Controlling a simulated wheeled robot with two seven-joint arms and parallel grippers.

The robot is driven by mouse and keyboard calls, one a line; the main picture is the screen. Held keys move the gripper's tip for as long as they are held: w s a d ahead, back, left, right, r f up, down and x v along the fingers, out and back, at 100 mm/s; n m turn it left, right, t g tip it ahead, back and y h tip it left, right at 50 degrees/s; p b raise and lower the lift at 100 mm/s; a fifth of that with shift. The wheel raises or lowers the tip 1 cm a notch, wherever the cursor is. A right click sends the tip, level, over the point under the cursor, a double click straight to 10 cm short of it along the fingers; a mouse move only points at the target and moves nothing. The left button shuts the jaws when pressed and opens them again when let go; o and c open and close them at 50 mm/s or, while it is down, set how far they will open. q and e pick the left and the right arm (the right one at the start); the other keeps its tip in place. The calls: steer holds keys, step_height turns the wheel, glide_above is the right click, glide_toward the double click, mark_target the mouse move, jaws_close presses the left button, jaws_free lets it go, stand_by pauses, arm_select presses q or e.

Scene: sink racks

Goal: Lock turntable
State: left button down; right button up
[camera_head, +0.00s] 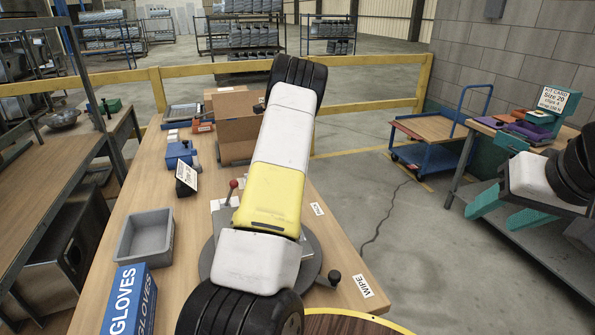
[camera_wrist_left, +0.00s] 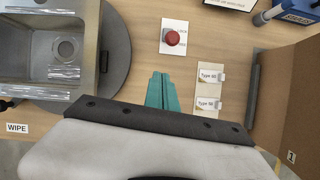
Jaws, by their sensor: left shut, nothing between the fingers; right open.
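The grey round turntable (camera_head: 311,262) is on the wooden bench, mostly hidden behind my left arm in the head view. In the left wrist view the turntable (camera_wrist_left: 119,60) carries a metal sink (camera_wrist_left: 35,45). A red knob (camera_head: 233,184) stands at a pale plate left of my arm; it also shows in the left wrist view (camera_wrist_left: 172,38) on a white plate with small, unreadable print. My left gripper (camera_wrist_left: 161,76) has its teal fingers together, empty, apart from the knob in the picture; the head view hides it. My right gripper (camera_head: 508,208) is open and empty, over the floor at right.
A cardboard box (camera_head: 238,137) stands at the bench's far end. A grey bin (camera_head: 146,238) and a blue GLOVES box (camera_head: 130,303) are at left. A black knob (camera_head: 334,277) sticks out beside the turntable. Two Type 50 cards (camera_wrist_left: 209,104) lie right of my left fingers.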

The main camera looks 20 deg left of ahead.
arm_select(q)
steer(key=a+r+x, duration=0.1)
steer(key=a+x, duration=0.1)
steer(key=x, duration=0.9)
steer(key=shift+a+f+m, duration=0.2)
steer(key=shift+f+m, duration=0.05)
steer(key=shift+m, duration=0.15)
steer(key=shift+a, duration=0.1)
